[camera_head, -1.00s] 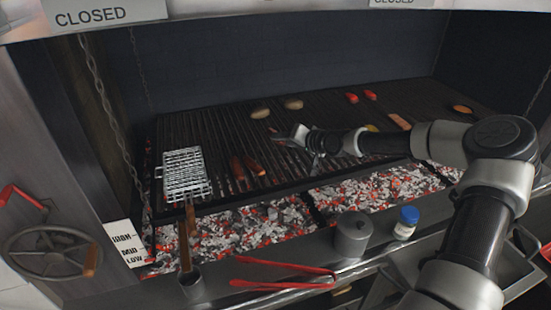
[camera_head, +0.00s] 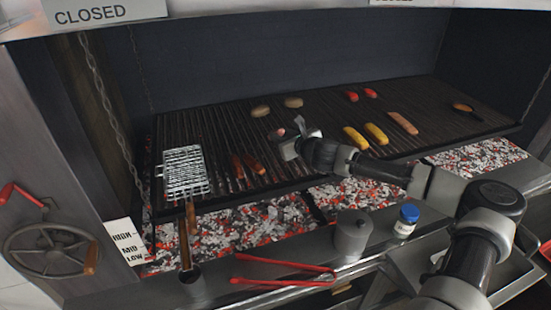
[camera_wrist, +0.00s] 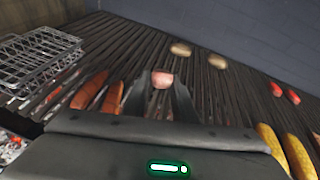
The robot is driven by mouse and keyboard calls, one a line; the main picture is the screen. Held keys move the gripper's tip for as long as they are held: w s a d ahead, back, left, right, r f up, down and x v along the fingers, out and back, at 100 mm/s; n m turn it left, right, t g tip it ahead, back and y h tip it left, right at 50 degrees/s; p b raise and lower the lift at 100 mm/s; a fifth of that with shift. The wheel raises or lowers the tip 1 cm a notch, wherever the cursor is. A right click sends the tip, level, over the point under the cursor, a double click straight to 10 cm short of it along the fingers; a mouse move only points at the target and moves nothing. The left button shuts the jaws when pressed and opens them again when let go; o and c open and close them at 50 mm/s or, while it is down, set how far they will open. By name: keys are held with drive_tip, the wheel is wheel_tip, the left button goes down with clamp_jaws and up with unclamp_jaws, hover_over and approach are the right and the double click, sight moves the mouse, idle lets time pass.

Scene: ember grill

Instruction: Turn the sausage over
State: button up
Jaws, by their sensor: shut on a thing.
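My gripper (camera_head: 296,132) is over the middle of the grill grate (camera_head: 215,130). It is shut on a pinkish sausage (camera_head: 281,132). In the wrist view the sausage (camera_wrist: 162,79) shows as a rounded pink end between the two fingers (camera_wrist: 160,92); the rest of it is hidden. I cannot tell whether it touches the bars. Two reddish-brown sausages (camera_head: 245,166) lie side by side on the grate, left of and nearer than the gripper; they also show in the wrist view (camera_wrist: 98,92).
A wire basket (camera_head: 184,170) stands at the grate's left. Two yellow cobs (camera_head: 365,135) and an orange-brown long piece (camera_head: 403,123) lie to the right. Two potatoes (camera_head: 276,107) and two red pieces (camera_head: 361,94) lie behind. Red tongs (camera_head: 285,270), a pot and a blue-capped jar are on the front ledge.

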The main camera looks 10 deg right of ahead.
drive_tip(key=shift+a+r+m+h, duration=0.15)
drive_tip(key=shift+m+h, duration=0.1)
drive_tip(key=shift+m, duration=0.3)
drive_tip(key=shift+a+f+m+h, duration=0.1)
drive_tip(key=shift+m+h, duration=0.15)
drive_tip(key=shift+m, duration=0.3)
drive_tip(key=f+b, duration=0.1)
drive_tip(key=w+f+b, duration=0.1)
drive_tip(key=f, duration=0.1)
drive_tip(key=w+f+b, duration=0.1)
drive_tip(key=b, duration=0.1)
drive_tip(key=shift+a+f, duration=0.1)
drive_tip(key=shift+f, duration=0.25)
drive_tip(key=shift+s+f+b, duration=0.1)
drive_tip(key=shift+f+b, duration=0.25)
drive_tip(key=shift+f, duration=0.05)
drive_tip(key=o, duration=0.6)
drive_tip(key=o, duration=0.6)
